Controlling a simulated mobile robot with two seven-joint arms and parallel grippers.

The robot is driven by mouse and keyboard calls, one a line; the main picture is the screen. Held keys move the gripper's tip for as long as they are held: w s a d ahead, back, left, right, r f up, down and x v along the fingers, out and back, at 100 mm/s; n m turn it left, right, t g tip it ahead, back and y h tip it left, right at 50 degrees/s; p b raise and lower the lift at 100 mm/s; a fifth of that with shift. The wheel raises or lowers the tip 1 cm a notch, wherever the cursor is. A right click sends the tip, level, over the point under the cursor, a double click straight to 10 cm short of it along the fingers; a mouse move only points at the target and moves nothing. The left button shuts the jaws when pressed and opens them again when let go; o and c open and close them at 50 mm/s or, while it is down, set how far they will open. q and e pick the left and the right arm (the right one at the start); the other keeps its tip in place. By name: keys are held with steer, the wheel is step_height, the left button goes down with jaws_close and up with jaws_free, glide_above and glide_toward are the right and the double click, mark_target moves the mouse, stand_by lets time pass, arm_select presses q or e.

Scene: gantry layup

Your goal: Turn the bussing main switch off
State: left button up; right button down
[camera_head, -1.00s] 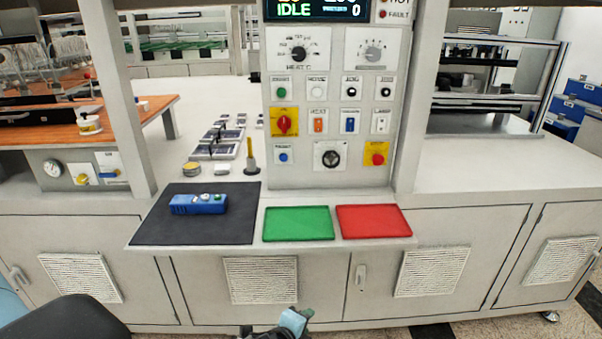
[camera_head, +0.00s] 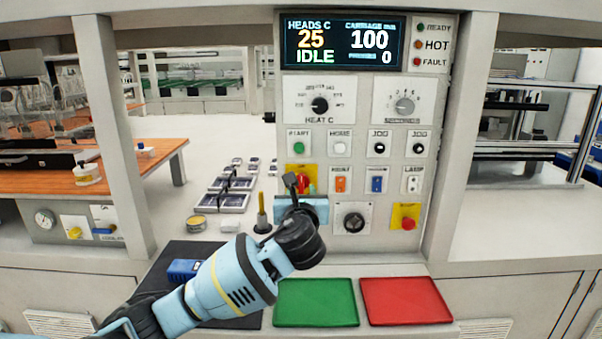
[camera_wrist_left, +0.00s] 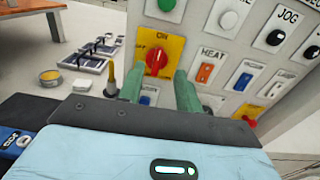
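The main switch is a red rotary knob on a yellow plate (camera_head: 302,183), low on the left of the control panel. In the left wrist view, the red knob (camera_wrist_left: 157,61) has ON marked above it and OFF to its left; its handle looks roughly upright. My left gripper (camera_head: 303,188) is in front of the switch and partly covers it in the head view. In the wrist view, its two green fingers (camera_wrist_left: 160,86) are spread apart with the knob ahead between them. Contact cannot be told. My right gripper is not in view.
Rocker switches (camera_head: 340,180) are right of the main switch, and a black knob (camera_head: 353,220) is below right. A yellow post (camera_head: 262,215) stands close on the left. Green (camera_head: 315,302) and red (camera_head: 405,300) trays lie below. The display (camera_head: 343,43) reads IDLE.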

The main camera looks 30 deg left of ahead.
mark_target(301, 177)
arm_select(q)
steer(key=shift+x, duration=3.9)
steer(key=shift+r, duration=0.15)
jaws_close()
